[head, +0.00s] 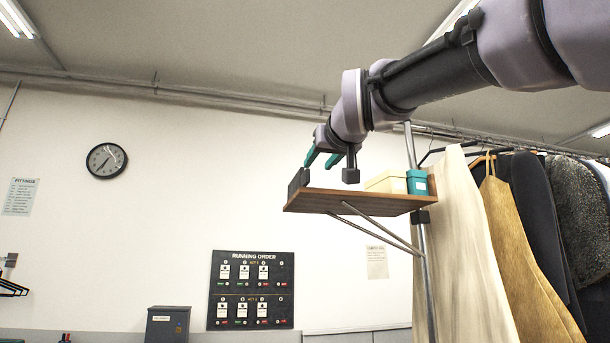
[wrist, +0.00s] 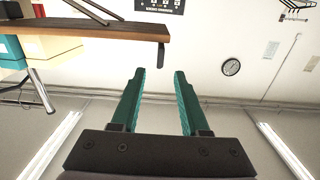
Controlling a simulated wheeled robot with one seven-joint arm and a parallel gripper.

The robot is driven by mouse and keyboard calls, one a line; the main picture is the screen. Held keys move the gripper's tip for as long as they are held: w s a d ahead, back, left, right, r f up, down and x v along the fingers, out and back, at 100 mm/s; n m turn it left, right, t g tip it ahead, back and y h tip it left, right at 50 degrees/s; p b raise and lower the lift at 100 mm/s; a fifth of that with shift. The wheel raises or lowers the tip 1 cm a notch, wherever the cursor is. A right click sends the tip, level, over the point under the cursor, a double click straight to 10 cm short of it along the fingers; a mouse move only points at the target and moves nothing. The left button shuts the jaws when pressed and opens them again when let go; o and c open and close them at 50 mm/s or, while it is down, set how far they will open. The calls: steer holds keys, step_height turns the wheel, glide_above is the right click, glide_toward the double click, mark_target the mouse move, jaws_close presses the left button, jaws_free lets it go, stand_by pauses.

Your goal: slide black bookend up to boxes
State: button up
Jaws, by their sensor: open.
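The black bookend (head: 299,180) stands upright at the left end of a wooden shelf (head: 375,205). The cream box (head: 386,182) and the teal box (head: 417,182) sit at the shelf's right end, with a stretch of bare shelf between them and the bookend. My gripper (head: 308,162) is open and empty, its teal fingers just above and beside the bookend. In the upside-down wrist view, the bookend (wrist: 161,55) shows at the shelf end, beyond and between the fingertips (wrist: 159,72). I cannot tell whether they touch.
Diagonal struts (head: 375,228) hold the shelf to a metal post (head: 428,280). Hanging garments (head: 535,250) fill the right side. A running order board (head: 251,291) and a clock (head: 106,160) are on the wall. The space left of the shelf is free.

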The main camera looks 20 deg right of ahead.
mark_target(308, 174)
steer(key=w, duration=1)
steer(key=shift+w+r, duration=0.2)
steer(key=shift+w, duration=0.05)
jaws_close()
stand_by(1.1)
